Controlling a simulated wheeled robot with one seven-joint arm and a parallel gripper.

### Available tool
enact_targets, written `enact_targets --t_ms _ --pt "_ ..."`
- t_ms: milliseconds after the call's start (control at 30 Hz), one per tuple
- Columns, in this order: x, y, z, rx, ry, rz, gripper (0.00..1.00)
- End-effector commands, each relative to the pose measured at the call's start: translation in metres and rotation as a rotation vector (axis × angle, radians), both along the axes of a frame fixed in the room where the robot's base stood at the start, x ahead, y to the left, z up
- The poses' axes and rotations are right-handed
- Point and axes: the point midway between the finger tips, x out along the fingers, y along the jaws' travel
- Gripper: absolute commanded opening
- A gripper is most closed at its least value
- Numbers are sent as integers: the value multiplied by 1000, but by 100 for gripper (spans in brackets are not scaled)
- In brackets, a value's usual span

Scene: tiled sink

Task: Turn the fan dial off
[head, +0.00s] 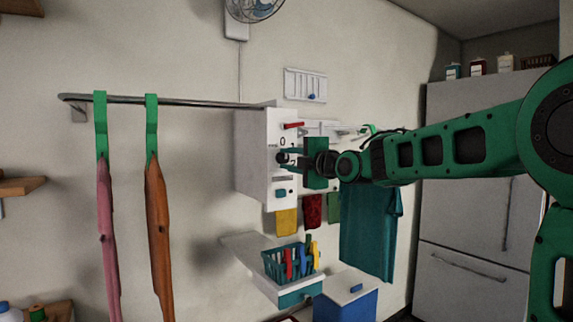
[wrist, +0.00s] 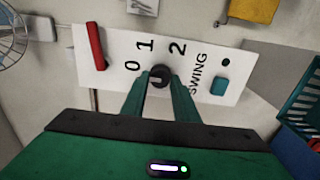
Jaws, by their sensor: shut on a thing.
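The fan dial (wrist: 160,72) is a small round black knob on a white control panel (wrist: 122,65) marked 0, 1, 2 and SWING. My gripper (wrist: 160,84) is shut on the dial, with one green finger on each side of it. Which mark the dial points at is unclear. In the head view, my gripper (head: 285,158) reaches from the right to the front of the white wall box (head: 250,150), where the dial is mostly hidden. The fan (head: 254,9) is on the wall above, partly cut off.
A red lever (wrist: 95,46) and a teal button (wrist: 219,85) flank the dial on the panel. Below the box hang cloths (head: 286,222), with a teal basket (head: 275,268) lower down. A grey fridge (head: 470,210) stands right.

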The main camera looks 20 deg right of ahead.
Motion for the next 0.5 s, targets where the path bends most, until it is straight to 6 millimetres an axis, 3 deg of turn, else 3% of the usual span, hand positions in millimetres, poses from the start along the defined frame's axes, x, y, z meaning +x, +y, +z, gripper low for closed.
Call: enact_targets --t_ms 467,500 --pt "0 2 -7 -13 11 4 5" --pt "0 2 -7 -13 11 4 34"
